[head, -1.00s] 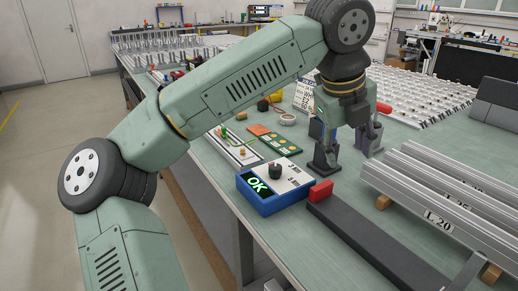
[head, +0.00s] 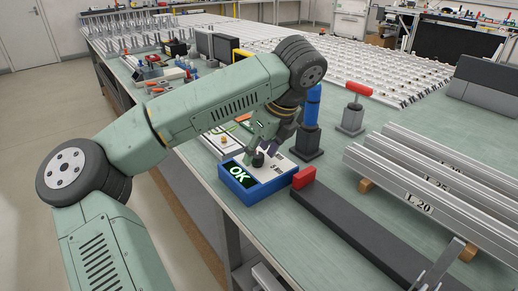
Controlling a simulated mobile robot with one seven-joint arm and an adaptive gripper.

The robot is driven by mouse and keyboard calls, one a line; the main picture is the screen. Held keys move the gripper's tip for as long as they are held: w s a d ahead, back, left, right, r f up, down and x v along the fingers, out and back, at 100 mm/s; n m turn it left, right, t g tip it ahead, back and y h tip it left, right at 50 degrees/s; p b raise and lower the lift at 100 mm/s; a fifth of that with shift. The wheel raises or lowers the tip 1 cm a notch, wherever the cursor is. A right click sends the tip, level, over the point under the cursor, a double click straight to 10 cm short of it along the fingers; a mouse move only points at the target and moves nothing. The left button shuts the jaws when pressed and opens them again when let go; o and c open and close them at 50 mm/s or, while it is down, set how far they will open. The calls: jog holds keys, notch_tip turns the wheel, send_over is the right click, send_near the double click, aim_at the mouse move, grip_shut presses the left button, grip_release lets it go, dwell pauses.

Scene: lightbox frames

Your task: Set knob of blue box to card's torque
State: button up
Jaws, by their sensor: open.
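The blue box (head: 238,194) sits near the table's front edge with a white top panel. Its dark screen (head: 238,175) reads "OK" in green. A dark round knob (head: 258,160) stands on the panel, with small, hard-to-read marks to its right. My gripper (head: 262,148) is open, pointing down at the knob. Its fingers partly overlap the knob in the picture; I cannot tell whether they touch it. No torque card is visible now; my arm covers part of the table behind the box.
A blue-handled tool (head: 312,105) stands in a dark holder just right of my gripper. A red-handled tool (head: 356,89) stands farther right. A dark bar with a red end (head: 350,225) and aluminium profiles (head: 400,178) lie to the right. Bare tabletop shows between.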

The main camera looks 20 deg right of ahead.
jog(key=shift+w+f, duration=0.1)
jog(key=shift+f, duration=0.3)
jog(key=shift+c, duration=0.2)
grip_shut()
